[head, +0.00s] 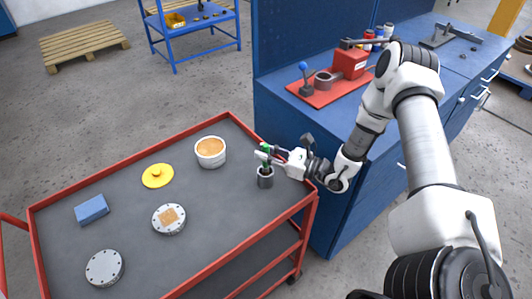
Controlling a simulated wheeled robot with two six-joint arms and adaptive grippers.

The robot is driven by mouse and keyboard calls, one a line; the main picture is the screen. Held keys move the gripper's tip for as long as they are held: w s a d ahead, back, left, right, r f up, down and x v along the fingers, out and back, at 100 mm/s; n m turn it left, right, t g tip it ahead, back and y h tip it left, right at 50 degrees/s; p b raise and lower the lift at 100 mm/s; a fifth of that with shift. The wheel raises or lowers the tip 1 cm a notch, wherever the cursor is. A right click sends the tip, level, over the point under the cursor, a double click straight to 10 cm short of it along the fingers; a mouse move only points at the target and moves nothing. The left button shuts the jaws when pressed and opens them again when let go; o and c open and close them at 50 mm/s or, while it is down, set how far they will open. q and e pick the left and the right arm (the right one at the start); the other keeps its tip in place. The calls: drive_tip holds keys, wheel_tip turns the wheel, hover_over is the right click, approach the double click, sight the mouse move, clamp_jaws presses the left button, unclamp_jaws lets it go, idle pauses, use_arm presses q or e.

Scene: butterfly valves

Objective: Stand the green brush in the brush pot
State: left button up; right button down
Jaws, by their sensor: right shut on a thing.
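The green brush (265,147) is upright at the right side of the cart top. My right gripper (267,156) reaches in from the right and is shut on the brush, with green showing above and below the fingers. The brush pot (265,179), a small dark grey cup, stands on the cart directly below the gripper. The lower end of the brush is at the pot's mouth; I cannot tell how deep it sits inside. My left gripper is not in view.
The red-rimmed cart (120,177) also carries a white tub with orange contents (210,151), a yellow lidded disc (158,176), a blue block (92,209) and two metal flanged discs (169,219), (104,267). A blue workbench (292,120) stands close on the right.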

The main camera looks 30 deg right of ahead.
drive_tip(key=shift+f+b, duration=0.35)
drive_tip(key=shift+f, duration=0.3)
drive_tip(key=shift+r, duration=0.1)
drive_tip(key=c, duration=1)
unclamp_jaws()
drive_tip(key=v, duration=0.7)
drive_tip(key=shift+s+d, duration=0.1)
drive_tip(key=shift+s, duration=0.1)
